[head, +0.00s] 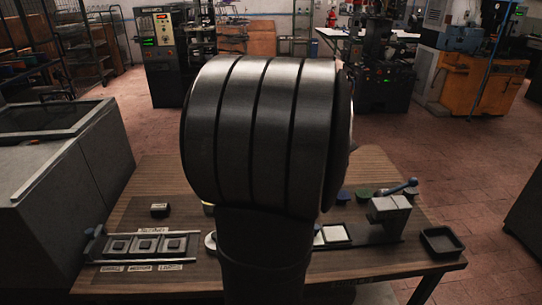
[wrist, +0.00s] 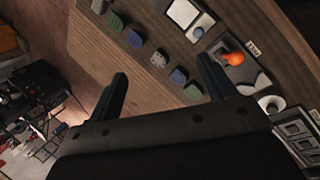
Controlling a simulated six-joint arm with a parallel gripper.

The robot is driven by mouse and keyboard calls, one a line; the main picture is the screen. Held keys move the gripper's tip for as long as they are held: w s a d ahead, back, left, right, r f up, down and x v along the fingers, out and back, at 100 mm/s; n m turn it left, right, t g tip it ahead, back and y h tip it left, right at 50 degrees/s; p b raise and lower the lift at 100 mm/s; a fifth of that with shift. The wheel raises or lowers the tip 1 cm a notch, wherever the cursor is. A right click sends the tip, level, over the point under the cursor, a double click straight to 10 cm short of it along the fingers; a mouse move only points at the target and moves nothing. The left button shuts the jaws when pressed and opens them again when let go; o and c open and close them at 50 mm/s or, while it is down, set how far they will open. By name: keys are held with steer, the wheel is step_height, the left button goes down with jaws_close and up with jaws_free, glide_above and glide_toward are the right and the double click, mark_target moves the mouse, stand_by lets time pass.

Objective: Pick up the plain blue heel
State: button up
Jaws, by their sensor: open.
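Several small heels lie in a row on the wooden table in the wrist view. One bluish heel (wrist: 178,76) lies just left of the right finger. Another bluish heel (wrist: 135,38) lies farther up the row, with a grey, speckled-looking heel (wrist: 158,58) between them. I cannot tell surely which is the plain blue one. In the head view a blue heel (head: 342,197) shows right of my arm, which hides part of the row. My gripper (wrist: 162,66) is open and empty, its fingers apart above the table edge and the row. The head view does not show it.
A green heel (wrist: 192,92) and a dark heel (wrist: 113,22) end the row. A press with a blue-knobbed lever (head: 392,205) stands at the right. A dark empty-looking tray (head: 441,241) lies beside it. A three-slot rack (head: 108,247) is at the left. An orange object (wrist: 234,58) stands beyond the row.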

steer(key=w+a+f+n+g, duration=0.1)
steer(key=w+a+f+n, duration=0.4)
steer(key=w, duration=0.4)
steer(key=w+a+f+n+g, duration=0.1)
steer(key=w+a+f+n, duration=0.3)
steer(key=w+a+f, duration=0.4)
steer(key=x, duration=1.1)
steer(key=shift+w+d+f, duration=0.15)
steer(key=shift+d+f, duration=0.05)
steer(key=shift+d, duration=0.2)
steer(key=shift+x, duration=2.6)
steer(key=shift+w+a, duration=0.1)
steer(key=shift+a, duration=0.05)
steer(key=c, duration=1.3)
